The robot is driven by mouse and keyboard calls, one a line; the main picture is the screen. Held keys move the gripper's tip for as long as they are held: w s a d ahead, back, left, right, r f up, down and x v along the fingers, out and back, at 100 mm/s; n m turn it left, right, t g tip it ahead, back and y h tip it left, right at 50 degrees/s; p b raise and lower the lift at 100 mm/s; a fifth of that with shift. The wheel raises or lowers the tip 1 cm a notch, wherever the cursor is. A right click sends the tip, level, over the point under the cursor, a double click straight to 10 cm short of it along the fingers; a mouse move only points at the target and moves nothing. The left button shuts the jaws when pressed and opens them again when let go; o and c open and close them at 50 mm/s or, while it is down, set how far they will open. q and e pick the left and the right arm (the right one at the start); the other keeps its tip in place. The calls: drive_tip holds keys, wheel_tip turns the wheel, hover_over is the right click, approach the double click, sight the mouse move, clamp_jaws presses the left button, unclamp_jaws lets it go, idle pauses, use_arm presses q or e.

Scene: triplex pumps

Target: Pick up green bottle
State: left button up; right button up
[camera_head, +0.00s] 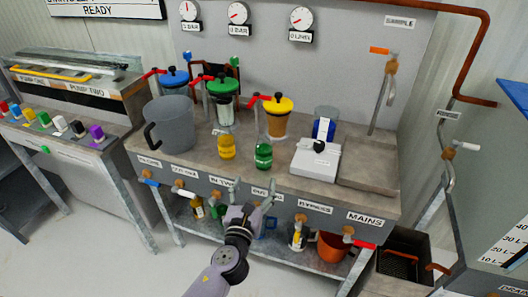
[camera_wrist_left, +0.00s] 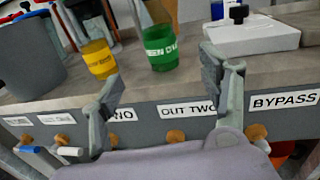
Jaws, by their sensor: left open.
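The green bottle (camera_head: 264,156) stands upright near the front edge of the bench, with a white label around its body. It also shows in the left wrist view (camera_wrist_left: 160,52), at the top between the two fingers. My left gripper (camera_head: 253,205) is open and empty in front of the bench's labelled front panel, below and in front of the bottle. In the left wrist view its fingers (camera_wrist_left: 162,80) are spread wide and do not touch the bottle. My right gripper is not in view.
A yellow bottle (camera_head: 227,147) stands just left of the green one. A grey jug (camera_head: 170,124) is farther left, and a white scale (camera_head: 316,158) is to the right. Valve handles line the bench front. The lower shelf (camera_head: 285,251) holds more bottles and an orange bucket (camera_head: 333,247).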

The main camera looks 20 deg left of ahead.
sight(262, 159)
use_arm(q)
drive_tip(key=w, duration=0.8)
drive_tip(key=shift+w+a+f, duration=0.1)
drive_tip(key=shift+w+a, duration=0.05)
drive_tip(key=shift+a, duration=0.25)
drive_tip(key=w, duration=0.5)
drive_tip(key=shift+w+a, duration=0.15)
drive_tip(key=shift+a, duration=0.15)
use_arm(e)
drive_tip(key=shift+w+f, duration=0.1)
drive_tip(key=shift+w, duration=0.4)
use_arm(q)
drive_tip(key=shift+c, duration=0.5)
drive_tip(key=c, duration=1.3)
drive_tip(key=shift+r, duration=0.35)
